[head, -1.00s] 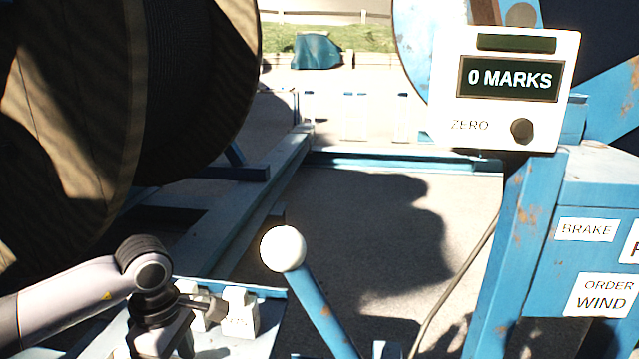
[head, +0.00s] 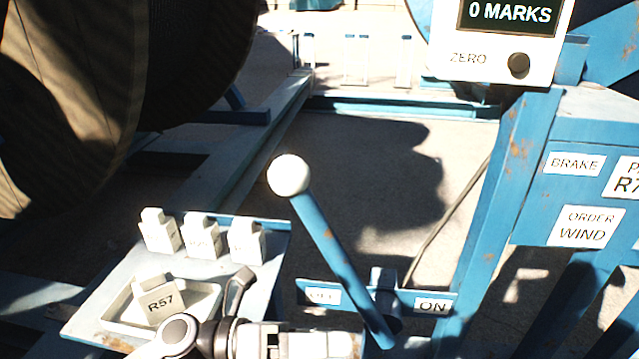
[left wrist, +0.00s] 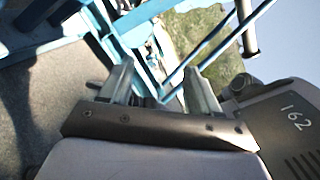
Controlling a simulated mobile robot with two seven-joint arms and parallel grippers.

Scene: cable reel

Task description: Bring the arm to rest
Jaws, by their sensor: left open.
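My left gripper (head: 345,345) is at the bottom edge of the head view, to the right of the small tray and close by the foot of the lever. Its fingers are mostly cut off there. In the left wrist view my left gripper (left wrist: 160,82) shows two fingers spread apart with nothing between them. My left forearm comes in at the bottom, in front of the tray. My right gripper is not in view.
A blue lever (head: 325,235) with a white ball leans left above OFF and ON labels. A block marked R57 (head: 158,300) sits in a white tray (head: 205,300); three similar blocks (head: 202,238) stand behind. A large reel (head: 70,100) fills the upper left. The counter (head: 500,50) reads 0 MARKS.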

